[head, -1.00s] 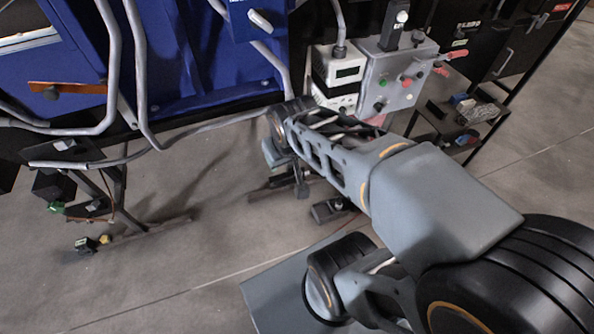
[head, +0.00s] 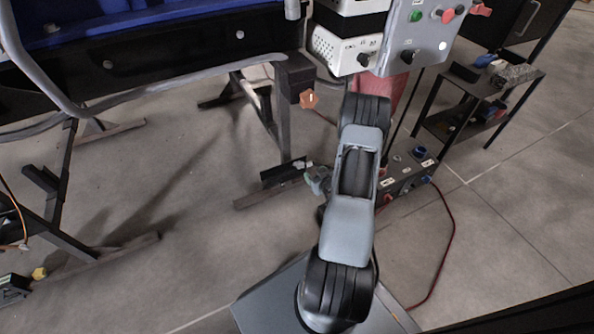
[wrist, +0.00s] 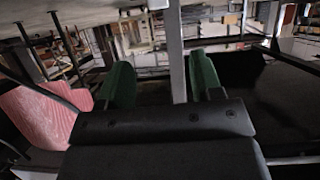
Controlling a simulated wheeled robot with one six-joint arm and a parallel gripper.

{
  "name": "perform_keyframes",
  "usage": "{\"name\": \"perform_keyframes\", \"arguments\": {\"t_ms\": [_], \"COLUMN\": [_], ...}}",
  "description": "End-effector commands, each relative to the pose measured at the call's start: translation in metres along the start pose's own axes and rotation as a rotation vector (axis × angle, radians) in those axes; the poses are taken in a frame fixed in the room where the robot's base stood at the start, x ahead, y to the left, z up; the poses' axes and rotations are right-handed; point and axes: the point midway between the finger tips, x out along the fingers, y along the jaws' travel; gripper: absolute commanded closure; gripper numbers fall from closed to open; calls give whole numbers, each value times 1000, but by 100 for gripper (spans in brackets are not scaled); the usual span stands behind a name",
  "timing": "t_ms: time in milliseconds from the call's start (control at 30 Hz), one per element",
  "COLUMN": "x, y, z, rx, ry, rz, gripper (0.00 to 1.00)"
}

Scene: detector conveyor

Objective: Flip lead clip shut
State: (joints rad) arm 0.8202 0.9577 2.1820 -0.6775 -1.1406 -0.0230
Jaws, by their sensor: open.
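My gripper (wrist: 162,80) shows in the wrist view with its two green fingers apart. A pale grey upright post (wrist: 176,45) shows in the gap between them; I cannot tell how far off it is. In the head view my gripper (head: 318,180) is small and partly hidden behind my arm, low beside the stand's leg. I cannot pick out the lead clip for certain in either view. An orange-brown fitting (head: 310,99) with a thin lead is on the dark block at the end of the conveyor frame, above and left of my arm.
A grey control box (head: 418,38) with coloured buttons and a white instrument (head: 345,50) are above my arm. A dark box with connectors (head: 408,178) stands right of it, with a red cable (head: 447,240) on the floor. A pink-red panel (wrist: 45,115) is left in the wrist view.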

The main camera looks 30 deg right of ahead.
Motion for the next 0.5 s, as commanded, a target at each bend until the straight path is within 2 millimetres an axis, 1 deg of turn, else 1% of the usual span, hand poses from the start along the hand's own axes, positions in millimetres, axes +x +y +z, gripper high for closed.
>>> {"name": "perform_keyframes", "arguments": {"t_ms": [33, 133, 267, 500], "x": [3, 8, 24, 71], "y": [1, 1, 1, 0], "z": [13, 20, 22, 20], "rx": [10, 18, 20, 18], "ry": [12, 31, 39, 40], "rz": [-1, -4, -6, -8], "gripper": [40, 40, 40, 40]}}
